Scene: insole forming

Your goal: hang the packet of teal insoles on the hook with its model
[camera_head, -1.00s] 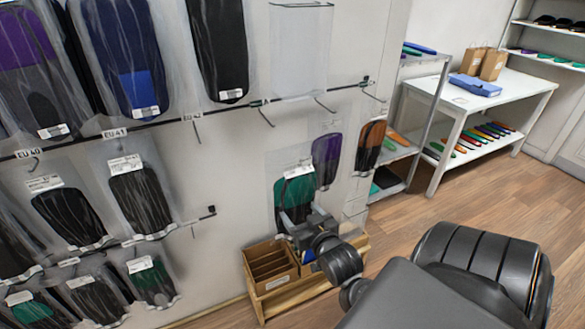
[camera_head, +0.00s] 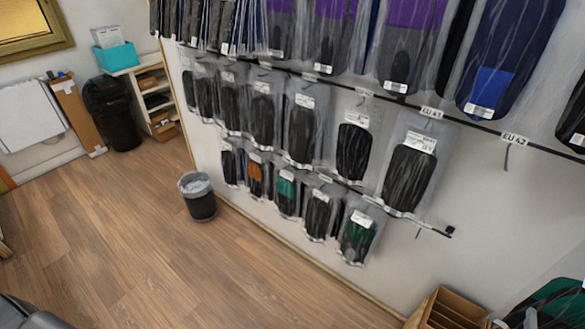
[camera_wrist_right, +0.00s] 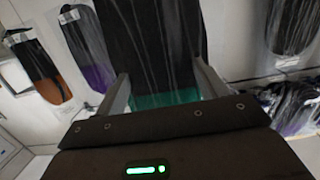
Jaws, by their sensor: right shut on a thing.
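My right gripper (camera_wrist_right: 163,84) is shut on the packet of teal insoles (camera_wrist_right: 165,99); in the right wrist view the clear packet rises between the two fingers, dark above and teal near the palm. A part of the packet, with teal and black, also shows in the head view at the bottom right corner (camera_head: 562,291), cut off by the edge. An empty hook (camera_head: 506,157) hangs under the EU 42 label (camera_head: 515,138). Packets with teal insoles (camera_head: 286,193) and green ones (camera_head: 356,238) hang in the lowest row. My left gripper is not in view.
Rails on the white wall hold several rows of insole packets. A wooden box (camera_head: 452,308) stands low at the right. A waste bin (camera_head: 201,205) stands by the wall on the wooden floor. The floor (camera_head: 120,240) at left is clear. Other packets hang near the gripper in the wrist view.

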